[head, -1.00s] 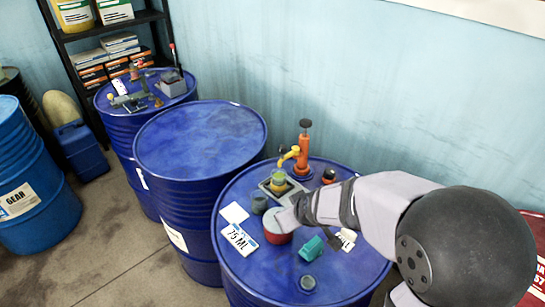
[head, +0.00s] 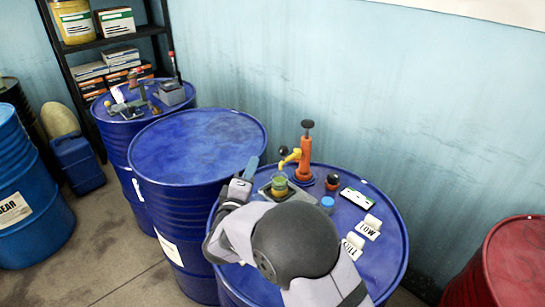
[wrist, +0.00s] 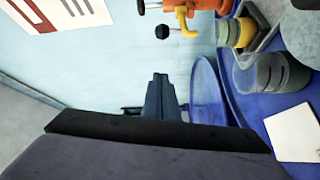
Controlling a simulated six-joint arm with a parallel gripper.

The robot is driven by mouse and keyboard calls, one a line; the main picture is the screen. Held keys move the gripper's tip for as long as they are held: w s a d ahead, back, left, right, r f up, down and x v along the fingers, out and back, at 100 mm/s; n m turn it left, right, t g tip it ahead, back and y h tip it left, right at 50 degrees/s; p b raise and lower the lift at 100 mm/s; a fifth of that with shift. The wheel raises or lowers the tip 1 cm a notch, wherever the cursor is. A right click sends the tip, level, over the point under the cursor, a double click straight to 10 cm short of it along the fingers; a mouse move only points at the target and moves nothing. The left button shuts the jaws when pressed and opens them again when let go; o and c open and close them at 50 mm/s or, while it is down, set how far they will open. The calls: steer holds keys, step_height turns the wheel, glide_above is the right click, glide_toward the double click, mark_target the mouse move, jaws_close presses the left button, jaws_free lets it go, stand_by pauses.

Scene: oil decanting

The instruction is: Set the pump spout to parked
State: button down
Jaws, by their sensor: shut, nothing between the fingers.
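The pump (head: 304,158) has an orange body and stands upright on the right-hand blue drum. Its yellow spout (head: 291,158) points left, with its end above a yellow-green cup (head: 279,184) in a grey tray; a dark knob sits on it. In the wrist view the spout (wrist: 184,22) is at the top edge, with the pump partly cut off. My gripper (head: 253,162) is shut and empty, left of the spout and apart from it. Its fingers also show together in the wrist view (wrist: 158,80), below the spout in the picture.
A grey-green jar (wrist: 272,72) and a white card (wrist: 296,132) lie near the tray. A blue-capped container (head: 327,204), a dark-knobbed orange piece (head: 332,181) and white labelled pieces (head: 369,228) stand right of the tray. My arm covers the drum's front left. The middle drum (head: 198,145) is bare.

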steer(key=shift+s, duration=0.2)
steer(key=shift+w, duration=0.1)
steer(key=w+d+p, duration=0.2)
steer(key=w+p, duration=0.1)
steer(key=w, duration=0.7)
steer(key=shift+s+d+p, duration=0.3)
steer(key=shift+s+d, duration=0.3)
steer(key=shift+d, duration=0.25)
steer(key=shift+s+d+p, duration=0.25)
steer(key=shift+s+d, duration=0.35)
steer(key=shift+d, duration=0.2)
